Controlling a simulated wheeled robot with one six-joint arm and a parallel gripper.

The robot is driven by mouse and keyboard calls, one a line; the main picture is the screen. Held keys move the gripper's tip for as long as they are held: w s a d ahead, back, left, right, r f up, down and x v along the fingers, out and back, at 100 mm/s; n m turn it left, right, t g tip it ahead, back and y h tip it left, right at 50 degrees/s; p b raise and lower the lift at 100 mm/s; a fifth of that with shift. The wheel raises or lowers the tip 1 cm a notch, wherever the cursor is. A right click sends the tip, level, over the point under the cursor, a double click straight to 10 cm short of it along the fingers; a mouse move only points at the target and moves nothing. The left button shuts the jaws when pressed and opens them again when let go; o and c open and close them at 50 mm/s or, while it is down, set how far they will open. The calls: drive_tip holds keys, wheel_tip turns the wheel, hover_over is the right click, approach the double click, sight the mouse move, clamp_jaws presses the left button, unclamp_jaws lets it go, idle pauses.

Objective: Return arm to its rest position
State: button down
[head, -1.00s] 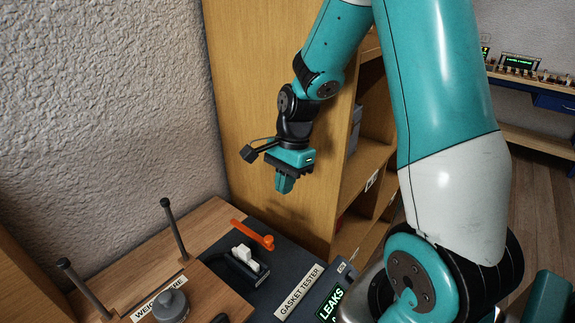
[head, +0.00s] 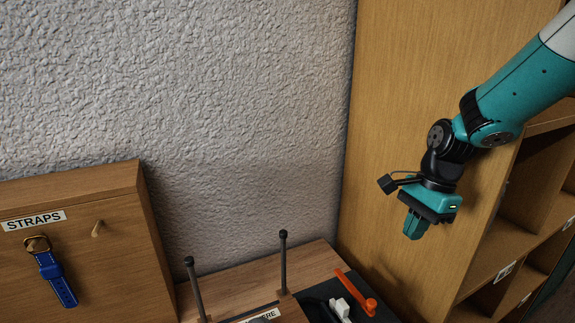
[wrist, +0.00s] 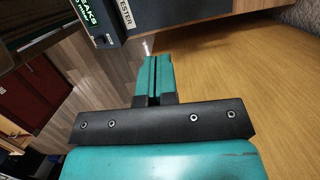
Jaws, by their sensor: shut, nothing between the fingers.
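My gripper (head: 415,226) hangs from my teal arm at the right of the head view, fingers pointing down. It is in front of the side of a wooden shelf unit (head: 405,100), above the bench. Its fingers are together with nothing between them. In the wrist view my gripper (wrist: 153,68) shows its two teal fingers side by side, apart from everything around them.
A gasket tester (wrist: 150,14) shows beyond the fingers. An orange lever (head: 356,292) and two dark posts (head: 283,262) stand on the bench below. A straps board (head: 100,215) with a blue strap (head: 56,278) is at left. Space around the gripper is open.

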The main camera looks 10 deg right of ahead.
drive_tip(key=s+a+r+n, duration=0.3)
drive_tip(key=s+a+n, duration=0.5)
drive_tip(key=a+n, duration=0.2)
drive_tip(key=s+a+r+n+y+b, duration=0.1)
drive_tip(key=s+a+r+n, duration=0.2)
drive_tip(key=s+a+n, duration=0.5)
drive_tip(key=a+n, duration=0.2)
drive_tip(key=n, duration=0.3)
drive_tip(key=shift+s+a+r+n+y+b, duration=0.3)
drive_tip(key=shift+a+n, duration=0.05)
drive_tip(key=shift+n, duration=0.05)
